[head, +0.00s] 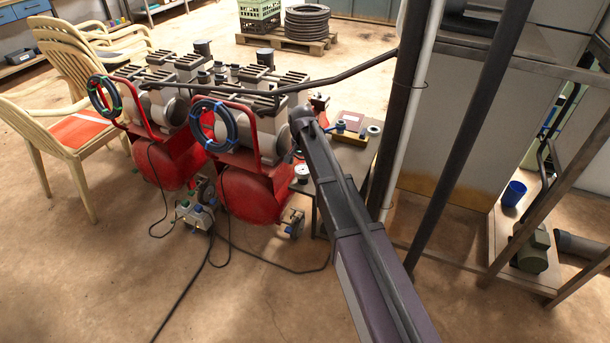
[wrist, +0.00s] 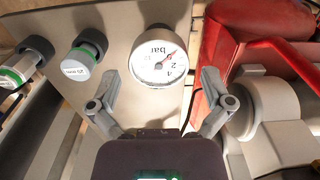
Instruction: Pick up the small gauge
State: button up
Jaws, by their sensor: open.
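Nothing is between the fingertips, and I see no contact with the gauge. In the head view a small white-topped round item (head: 301,171) is on the small table (head: 328,187); I cannot tell whether it is the gauge. My gripper is not clearly visible there.
Two white-faced fittings with green bands (wrist: 83,62) (wrist: 20,68) lie left of the gauge. A red compressor (head: 250,197) stands close beside the table; its red frame (wrist: 222,60) is close to the right finger. A dark post (head: 405,100) rises right of the table.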

aim_at(303, 169)
jog(key=shift+d+f+b, duration=0.1)
jog(key=shift+f+b, duration=1.75)
jog(key=shift+f, duration=0.25)
jog(key=c, duration=0.9)
